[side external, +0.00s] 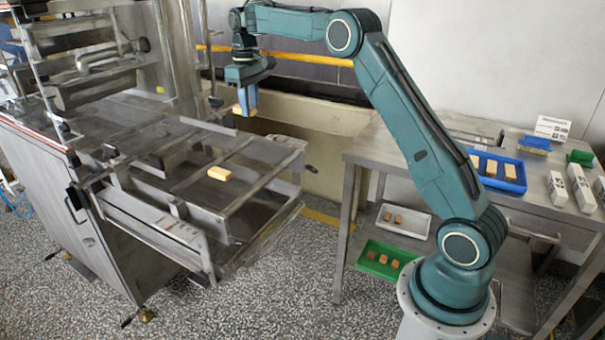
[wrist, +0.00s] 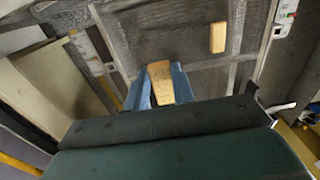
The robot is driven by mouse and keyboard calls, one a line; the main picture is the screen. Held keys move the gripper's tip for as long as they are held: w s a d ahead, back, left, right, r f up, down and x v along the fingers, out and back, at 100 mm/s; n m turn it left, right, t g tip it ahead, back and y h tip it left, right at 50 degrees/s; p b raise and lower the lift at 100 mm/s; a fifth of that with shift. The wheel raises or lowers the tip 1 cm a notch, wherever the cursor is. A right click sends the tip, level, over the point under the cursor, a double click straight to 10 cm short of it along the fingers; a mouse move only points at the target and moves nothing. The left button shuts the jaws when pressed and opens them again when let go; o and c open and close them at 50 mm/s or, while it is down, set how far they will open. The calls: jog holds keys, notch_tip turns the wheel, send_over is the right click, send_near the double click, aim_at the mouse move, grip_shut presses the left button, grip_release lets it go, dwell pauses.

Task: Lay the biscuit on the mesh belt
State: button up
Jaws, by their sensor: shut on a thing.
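My gripper (side external: 246,100) is shut on a tan rectangular biscuit (side external: 240,111), held between its blue fingers. The held biscuit also shows in the wrist view (wrist: 160,84), between the fingertips. In the side view it hangs above the far edge of the mesh belt (side external: 262,155); the height of the gap is hard to tell. The grey mesh shows beyond the fingers in the wrist view (wrist: 170,40). Another biscuit (side external: 219,173) lies flat on the belt, apart from the held one, and shows upper right of it in the wrist view (wrist: 218,37).
Metal rails and crossbars frame the belt. The enrober machine (side external: 90,75) stands at the left. On the steel table (side external: 400,155) at right, a blue tray (side external: 515,185) holds several biscuits. A white tray (side external: 380,223) and green tray (side external: 365,262) sit on the lower shelf.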

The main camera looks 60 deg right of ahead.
aim_at(254, 158)
jog(key=shift+f, duration=6.3)
jog(key=shift+f, duration=0.15)
jog(key=o, duration=0.8)
jog(key=shift+c, duration=0.2)
notch_tip(254, 158, up, 12)
jog(key=shift+r, duration=0.1)
jog(key=shift+r, duration=0.1)
